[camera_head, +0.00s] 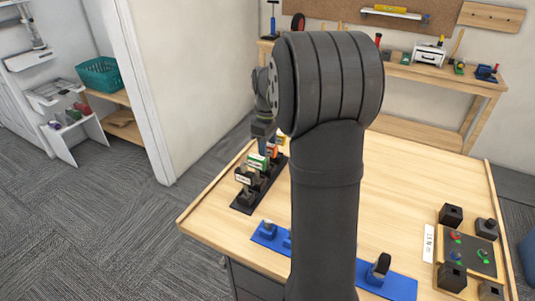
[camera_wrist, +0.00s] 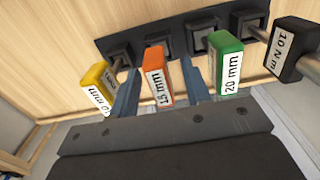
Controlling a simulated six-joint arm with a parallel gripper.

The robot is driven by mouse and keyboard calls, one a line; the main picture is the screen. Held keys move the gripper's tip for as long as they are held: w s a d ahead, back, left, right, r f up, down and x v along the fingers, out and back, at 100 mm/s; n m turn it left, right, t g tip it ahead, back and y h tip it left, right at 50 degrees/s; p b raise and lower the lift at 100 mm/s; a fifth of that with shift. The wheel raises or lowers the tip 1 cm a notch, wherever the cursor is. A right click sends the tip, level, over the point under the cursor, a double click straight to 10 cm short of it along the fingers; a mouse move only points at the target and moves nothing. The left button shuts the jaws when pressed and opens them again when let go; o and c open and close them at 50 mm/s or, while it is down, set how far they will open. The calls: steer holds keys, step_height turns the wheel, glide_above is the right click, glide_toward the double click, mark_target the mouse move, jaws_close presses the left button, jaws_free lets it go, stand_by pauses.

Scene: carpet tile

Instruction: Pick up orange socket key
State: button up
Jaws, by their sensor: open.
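The orange socket key (camera_wrist: 157,78), its label reading about 15 mm, stands in a black rack (camera_wrist: 185,40) in the wrist view. My gripper (camera_wrist: 158,70) is open, with one finger on each side of the orange key. I cannot tell whether the fingers touch it. In the head view a little of the orange key (camera_head: 271,150) shows beside my arm, above the rack (camera_head: 243,206); the fingertips are hard to make out there.
A yellow key (camera_wrist: 97,90) stands left of the orange one. A green 20 mm key (camera_wrist: 227,63) and a black 10 N m tool (camera_wrist: 290,50) stand close on its right. A blue holder strip (camera_head: 400,287) lies nearer; the table's (camera_head: 410,190) middle is clear.

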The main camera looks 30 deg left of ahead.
steer(key=shift+f, duration=0.55)
jaws_close()
steer(key=shift+r, duration=0.1)
